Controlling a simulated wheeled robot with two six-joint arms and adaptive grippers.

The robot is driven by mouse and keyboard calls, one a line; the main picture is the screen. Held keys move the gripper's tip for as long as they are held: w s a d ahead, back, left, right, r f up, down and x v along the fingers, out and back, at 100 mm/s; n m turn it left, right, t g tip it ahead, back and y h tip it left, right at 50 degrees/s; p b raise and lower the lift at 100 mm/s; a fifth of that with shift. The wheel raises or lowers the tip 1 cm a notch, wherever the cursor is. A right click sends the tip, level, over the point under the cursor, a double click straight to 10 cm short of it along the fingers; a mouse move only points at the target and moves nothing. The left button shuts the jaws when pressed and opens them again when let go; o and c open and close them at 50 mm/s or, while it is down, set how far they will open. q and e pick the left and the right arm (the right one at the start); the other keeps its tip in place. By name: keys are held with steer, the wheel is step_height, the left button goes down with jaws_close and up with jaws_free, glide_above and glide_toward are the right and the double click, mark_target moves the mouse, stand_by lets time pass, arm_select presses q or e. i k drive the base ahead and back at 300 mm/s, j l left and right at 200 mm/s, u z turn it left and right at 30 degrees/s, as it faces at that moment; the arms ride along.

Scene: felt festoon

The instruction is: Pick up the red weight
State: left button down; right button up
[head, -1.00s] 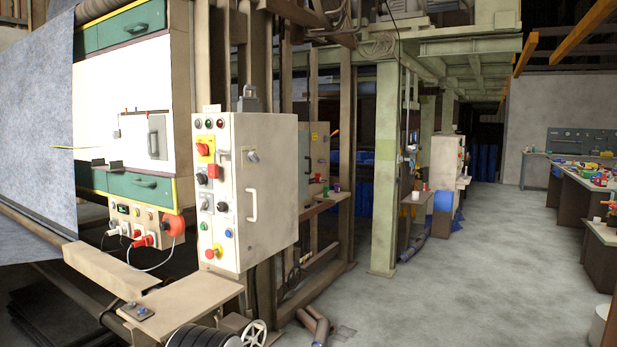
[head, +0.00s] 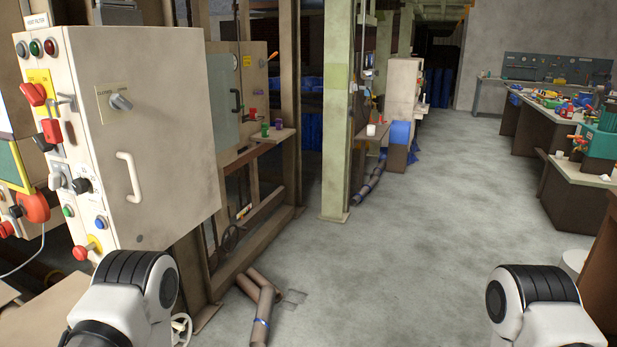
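I cannot pick out the red weight with certainty. A small red object (head: 253,114) stands near the narrow wooden ledge (head: 262,148) behind the control cabinet, close to a green one (head: 265,130) and a purple one (head: 278,124); it is too small to identify. More small red items (head: 578,141) lie on the benches at the right, also too small to name. Only black-and-white joints of my two arms show at the bottom left and bottom right. Neither gripper is in view.
A beige control cabinet (head: 165,140) with switches fills the left. A green post (head: 338,130) stands mid-view. Brown pipes (head: 260,300) lie on the floor. Workbenches (head: 535,125) line the right side. The grey floor (head: 420,230) between is open.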

mark_target(253, 113)
steer(key=i, duration=3.65)
steer(key=i+u, duration=0.2)
steer(key=i, duration=0.3)
steer(key=i+l+u, duration=0.15)
steer(key=i, duration=0.3)
steer(key=i+l+u, duration=0.2)
steer(key=i, duration=0.3)
steer(key=i+l+u, duration=0.2)
steer(key=i, duration=0.25)
steer(key=l, duration=0.1)
